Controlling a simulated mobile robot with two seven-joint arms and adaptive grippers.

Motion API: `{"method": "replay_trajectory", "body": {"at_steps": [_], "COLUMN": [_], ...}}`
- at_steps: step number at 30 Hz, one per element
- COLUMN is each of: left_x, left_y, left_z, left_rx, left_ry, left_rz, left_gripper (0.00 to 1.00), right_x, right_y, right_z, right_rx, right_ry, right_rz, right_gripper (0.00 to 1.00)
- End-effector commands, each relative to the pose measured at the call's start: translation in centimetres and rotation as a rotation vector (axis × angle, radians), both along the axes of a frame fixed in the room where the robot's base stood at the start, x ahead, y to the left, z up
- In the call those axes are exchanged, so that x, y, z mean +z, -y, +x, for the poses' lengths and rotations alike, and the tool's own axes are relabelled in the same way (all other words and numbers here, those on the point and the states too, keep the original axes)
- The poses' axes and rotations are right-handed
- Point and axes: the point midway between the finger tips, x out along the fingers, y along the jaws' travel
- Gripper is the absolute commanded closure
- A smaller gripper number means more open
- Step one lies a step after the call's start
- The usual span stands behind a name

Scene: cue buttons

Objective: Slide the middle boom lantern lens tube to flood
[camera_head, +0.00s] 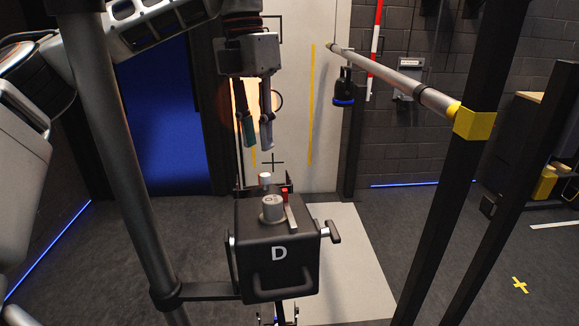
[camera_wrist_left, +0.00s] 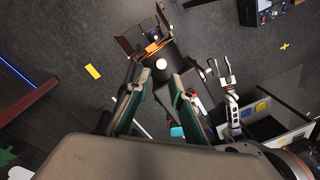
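A black lantern housing marked D (camera_head: 279,272) fills the lower middle of the head view. On top are a grey round knob (camera_head: 271,207), a red-tipped lever (camera_head: 286,200) and a white-topped knob (camera_head: 264,181) farther forward. The wrist view shows the lantern's dark front part (camera_wrist_left: 178,62) with open barn doors and an orange ring. My left gripper (camera_head: 257,144) points down above and beyond the housing, apart from it; its fingers (camera_wrist_left: 160,88) are apart and empty. My right gripper (camera_wrist_left: 221,66) appears beyond the lantern in the wrist view, fingers apart. The lens tube's slide position is unclear.
A grey upright pole (camera_head: 120,150) stands left of the lantern and is joined to it by a bracket. A slanting pipe with a yellow collar (camera_head: 474,122) and dark posts stand right. A pale door (camera_head: 310,100) is behind. Open floor lies around.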

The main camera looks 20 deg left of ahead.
Motion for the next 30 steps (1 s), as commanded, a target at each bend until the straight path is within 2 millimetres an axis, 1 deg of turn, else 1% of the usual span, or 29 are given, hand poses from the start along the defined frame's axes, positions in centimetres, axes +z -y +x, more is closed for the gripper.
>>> {"method": "replay_trajectory", "body": {"at_steps": [4, 7, 11, 18, 21, 24, 30], "left_x": [0.4, 0.0, -1.5, -5.2, -6.3, -7.0, -7.3], "left_y": [-0.2, -0.2, -0.1, 0.2, 0.3, 0.4, 0.4], "left_z": [0.0, -0.1, -0.1, -0.2, -0.2, -0.2, -0.2], "left_rx": [0.01, 0.012, 0.011, 0.01, 0.011, 0.012, 0.012], "left_ry": [0.005, 0.004, 0.001, 0.003, 0.002, 0.004, 0.006], "left_rz": [0.01, 0.012, 0.012, 0.012, 0.011, 0.012, 0.011], "left_gripper": [0.78, 0.78, 0.78, 0.78, 0.78, 0.78, 0.78], "right_x": [0.0, 0.0, -0.1, -0.1, 0.0, 0.0, -0.1], "right_y": [0.1, 0.1, 0.1, -0.1, -0.1, -0.1, 0.1], "right_z": [0.0, 0.0, 0.0, -0.2, -0.2, -0.2, -0.2], "right_rx": [-0.002, -0.002, -0.002, 0.0, 0.0, 0.001, -0.003], "right_ry": [0.0, -0.001, -0.001, -0.003, -0.004, -0.004, -0.004], "right_rz": [-0.001, -0.001, 0.0, 0.002, 0.002, 0.001, -0.002], "right_gripper": [0.6, 0.6, 0.6, 0.6, 0.6, 0.6, 0.6]}}
